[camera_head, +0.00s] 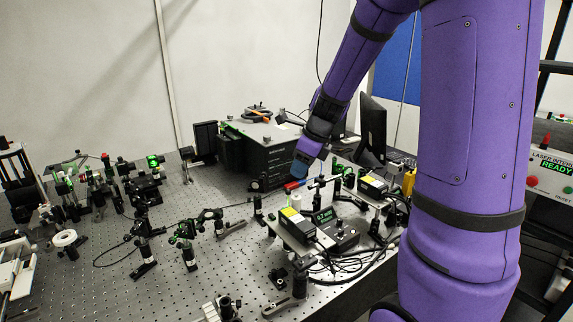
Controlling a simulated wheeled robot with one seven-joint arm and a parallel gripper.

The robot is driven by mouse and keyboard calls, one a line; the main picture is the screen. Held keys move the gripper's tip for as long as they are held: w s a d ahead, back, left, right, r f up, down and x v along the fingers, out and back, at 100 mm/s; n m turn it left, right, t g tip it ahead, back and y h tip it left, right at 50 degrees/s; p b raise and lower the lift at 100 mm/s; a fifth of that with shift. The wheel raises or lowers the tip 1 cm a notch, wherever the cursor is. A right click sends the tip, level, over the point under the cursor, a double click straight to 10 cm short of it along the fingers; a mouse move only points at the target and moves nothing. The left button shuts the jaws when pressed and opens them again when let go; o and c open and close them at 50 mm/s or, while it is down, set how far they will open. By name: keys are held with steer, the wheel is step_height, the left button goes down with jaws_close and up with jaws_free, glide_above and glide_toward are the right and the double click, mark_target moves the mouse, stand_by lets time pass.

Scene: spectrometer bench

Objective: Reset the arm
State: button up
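My purple arm comes down from the top right, in front of the bench's right side. My gripper (300,170) is at the arm's far end, pointing down over the middle right of the optical bench (225,265). It is small and dark against the equipment behind it, so I cannot tell whether its fingers are open or shut.
Boxed instruments with yellow labels (293,218) and cables crowd the near right. Optical mounts (188,240) fill the left. A laser interlock panel (550,175) reads READY.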

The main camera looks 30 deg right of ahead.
steer(key=s+a+r+n, duration=0.3)
steer(key=s+r+n, duration=0.1)
steer(key=s+n, duration=0.3)
steer(key=s+a+r+n+t+h, duration=0.1)
steer(key=s+a+r+n, duration=0.3)
steer(key=s+n, duration=0.4)
steer(key=s+a+r+n+h, duration=0.1)
steer(key=s+a+r+n, duration=0.3)
steer(key=s+n, duration=0.4)
steer(key=r+n, duration=0.1)
steer(key=n, duration=0.4)
steer(key=shift+n+t, duration=0.4)
steer(key=shift+r, duration=0.1)
